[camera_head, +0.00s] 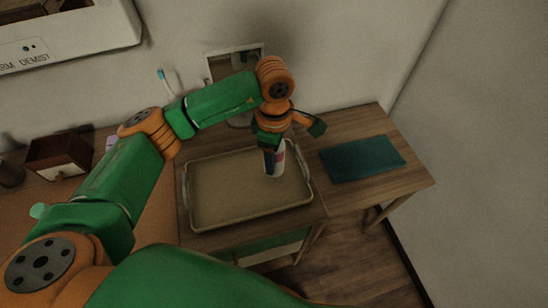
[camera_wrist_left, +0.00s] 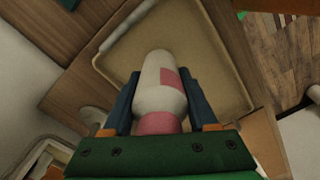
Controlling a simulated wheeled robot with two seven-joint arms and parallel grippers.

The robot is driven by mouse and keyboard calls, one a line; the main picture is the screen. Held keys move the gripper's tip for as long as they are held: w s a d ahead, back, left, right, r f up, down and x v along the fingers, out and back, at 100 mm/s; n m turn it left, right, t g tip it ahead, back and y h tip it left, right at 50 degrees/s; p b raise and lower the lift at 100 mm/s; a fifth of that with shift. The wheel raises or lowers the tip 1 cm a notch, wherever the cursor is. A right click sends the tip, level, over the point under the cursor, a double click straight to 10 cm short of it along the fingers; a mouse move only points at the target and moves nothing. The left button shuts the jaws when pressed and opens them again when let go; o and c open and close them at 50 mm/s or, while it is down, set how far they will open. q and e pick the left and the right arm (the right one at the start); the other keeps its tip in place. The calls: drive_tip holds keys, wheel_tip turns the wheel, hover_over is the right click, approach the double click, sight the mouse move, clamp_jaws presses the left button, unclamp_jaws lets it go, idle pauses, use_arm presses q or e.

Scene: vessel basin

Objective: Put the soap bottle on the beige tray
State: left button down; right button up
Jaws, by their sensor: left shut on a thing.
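The soap bottle (camera_head: 274,160) is white with a pink and red label. It is upright over the right part of the beige tray (camera_head: 230,212); I cannot tell whether its base touches the tray. My left gripper (camera_head: 270,141) is above the tray and shut on the bottle's upper part. In the left wrist view the bottle (camera_wrist_left: 160,85) sits between the two fingers of the left gripper (camera_wrist_left: 162,108), with the tray (camera_wrist_left: 215,65) behind it. My right gripper is not in view.
A folded teal cloth (camera_head: 362,159) lies right of the tray on the wooden table (camera_head: 395,188). A small wooden box (camera_head: 58,155) stands at the far left. A framed mirror or picture (camera_head: 230,62) is against the wall behind the arm. The tray's left part is empty.

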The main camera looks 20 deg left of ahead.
use_arm(q)
wheel_tip(320, 180, down, 3)
drive_tip(key=shift+a+r, duration=0.1)
drive_tip(key=shift+f, duration=0.35)
drive_tip(key=shift+c, duration=0.9)
unclamp_jaws()
drive_tip(key=shift+r, duration=0.1)
drive_tip(key=shift+r+p, duration=0.3)
drive_tip(key=shift+r+b, duration=0.35)
wheel_tip(320, 180, up, 11)
drive_tip(key=shift+b, duration=0.65)
